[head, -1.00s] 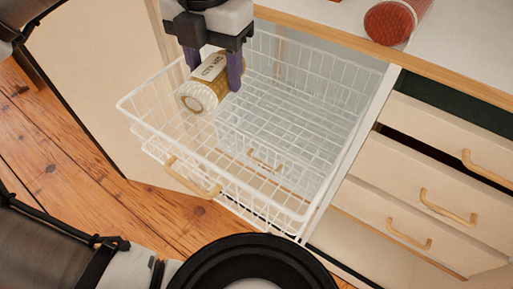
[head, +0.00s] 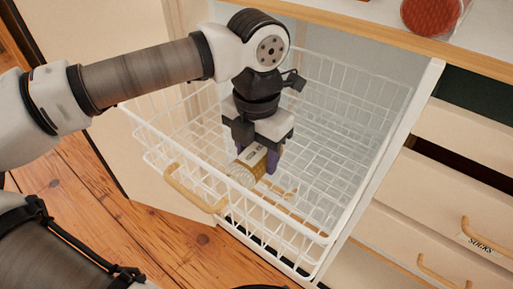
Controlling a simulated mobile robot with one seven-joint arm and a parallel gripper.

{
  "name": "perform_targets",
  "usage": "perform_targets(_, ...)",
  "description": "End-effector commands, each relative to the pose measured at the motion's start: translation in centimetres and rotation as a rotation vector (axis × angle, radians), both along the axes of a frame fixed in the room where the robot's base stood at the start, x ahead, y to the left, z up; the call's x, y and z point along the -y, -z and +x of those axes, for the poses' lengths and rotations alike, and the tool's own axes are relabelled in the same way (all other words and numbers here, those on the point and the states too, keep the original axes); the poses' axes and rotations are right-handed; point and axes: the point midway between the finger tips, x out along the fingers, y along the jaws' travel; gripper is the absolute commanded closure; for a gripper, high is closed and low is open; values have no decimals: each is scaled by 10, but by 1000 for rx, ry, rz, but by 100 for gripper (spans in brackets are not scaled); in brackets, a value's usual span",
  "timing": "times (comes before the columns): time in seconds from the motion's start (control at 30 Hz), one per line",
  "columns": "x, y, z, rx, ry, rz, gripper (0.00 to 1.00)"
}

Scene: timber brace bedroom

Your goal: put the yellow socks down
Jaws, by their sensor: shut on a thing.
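The yellow socks (head: 246,167) are a rolled yellow bundle with a pale label band. They show in the head view, partly behind the front wires of the white wire basket (head: 318,234). My gripper (head: 258,166) points down into the basket and is shut on the socks, with a purple finger visible at their right side. The socks are inside the basket's outline, low behind its front. I cannot tell whether they touch the basket floor.
The basket is pulled out of the cabinet and has a wooden handle (head: 195,193). Its right and back parts look empty. Drawers stand to the right, one labelled "SOCKS" (head: 483,242). A red rolled item (head: 432,12) lies on the white top.

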Motion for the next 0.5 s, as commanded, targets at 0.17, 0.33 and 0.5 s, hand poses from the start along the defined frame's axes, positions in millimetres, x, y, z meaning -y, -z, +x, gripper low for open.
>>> perform_targets(0.17,0,11,3,1,0,-1,71)
perform_targets(0.33,-1,10,31,1,-1,-2,71)
perform_targets(0.5,-2,22,40,1,1,-1,71)
